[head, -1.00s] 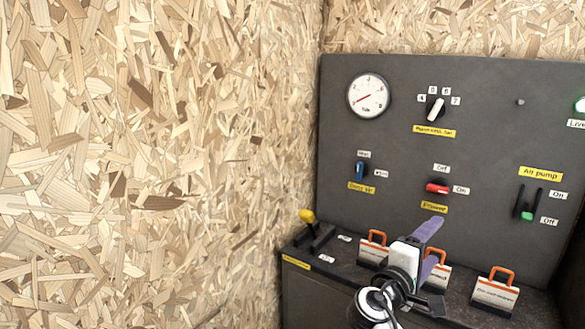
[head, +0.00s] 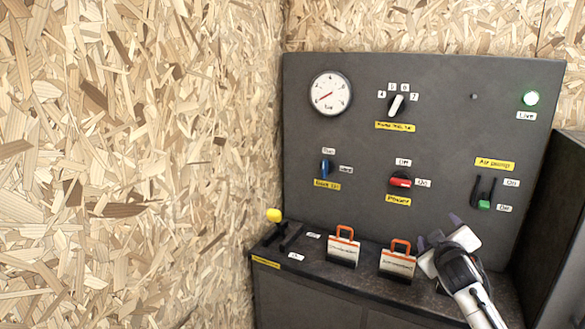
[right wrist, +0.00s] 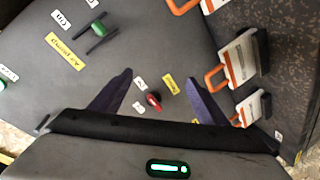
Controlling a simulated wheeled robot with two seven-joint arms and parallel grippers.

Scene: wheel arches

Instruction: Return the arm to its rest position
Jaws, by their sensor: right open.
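My right gripper (head: 438,232) is in the lower right of the head view, in front of the panel's ledge. Its purple fingers (right wrist: 158,85) are spread apart in the right wrist view, with nothing between them. My left gripper is not in view.
A dark control panel (head: 440,130) carries a gauge (head: 330,93), a white-pointer dial (head: 396,105), a red power switch (head: 401,181), an air pump slider (head: 484,204) and a lit green lamp (head: 531,98). A chipboard wall (head: 130,160) is left.

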